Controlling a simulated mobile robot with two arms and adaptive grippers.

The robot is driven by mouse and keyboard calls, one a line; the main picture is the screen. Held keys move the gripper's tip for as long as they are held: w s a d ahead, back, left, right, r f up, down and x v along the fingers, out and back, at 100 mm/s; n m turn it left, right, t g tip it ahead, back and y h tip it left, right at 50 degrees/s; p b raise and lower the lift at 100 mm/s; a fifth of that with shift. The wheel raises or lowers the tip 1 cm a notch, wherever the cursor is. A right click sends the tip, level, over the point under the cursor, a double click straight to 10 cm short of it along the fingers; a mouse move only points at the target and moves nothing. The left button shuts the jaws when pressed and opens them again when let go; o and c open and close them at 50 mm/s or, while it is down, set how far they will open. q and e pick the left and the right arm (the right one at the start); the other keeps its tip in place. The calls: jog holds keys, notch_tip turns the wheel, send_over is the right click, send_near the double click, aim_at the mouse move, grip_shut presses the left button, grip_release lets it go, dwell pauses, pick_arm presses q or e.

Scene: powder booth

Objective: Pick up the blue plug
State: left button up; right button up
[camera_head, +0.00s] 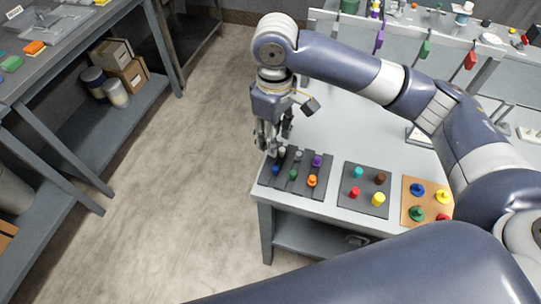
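A small blue plug (276,169) stands near the left end of a dark grooved tray (264,180), close to the table's left front corner. My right gripper (274,149) points down just above and behind the blue plug. Its fingers look spread, with no plug visibly held, and a gap seems to remain between the fingertips and the blue plug. A grey plug (281,152) is right beside the fingertips and partly hidden by them. My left gripper is not in view.
The tray also holds a green plug (293,174), a purple plug (317,161) and an orange plug (312,181). A grey board (364,202) and an orange-brown board (432,199) with coloured pieces lie to the right. A shelf bench (95,150) stands at left across open floor.

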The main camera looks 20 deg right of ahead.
aim_at(275, 168)
jog(key=f, duration=0.1)
jog(key=s+f, duration=0.1)
jog(key=f, duration=0.1)
jog(key=shift+s+f, duration=0.4)
jog(key=shift+w+f+p, duration=0.1)
jog(key=shift+f+p, duration=0.25)
jog(key=shift+p, duration=0.05)
jog(key=f, duration=0.1)
jog(key=f+p, duration=0.1)
jog(key=f, duration=0.2)
jog(key=shift+s+f, duration=0.2)
jog(key=shift+s, duration=0.15)
jog(key=shift+f, duration=0.15)
jog(key=shift+w+f, duration=0.1)
jog(key=shift+w, duration=0.05)
jog(key=c, duration=0.6)
jog(key=shift+c, duration=1.2)
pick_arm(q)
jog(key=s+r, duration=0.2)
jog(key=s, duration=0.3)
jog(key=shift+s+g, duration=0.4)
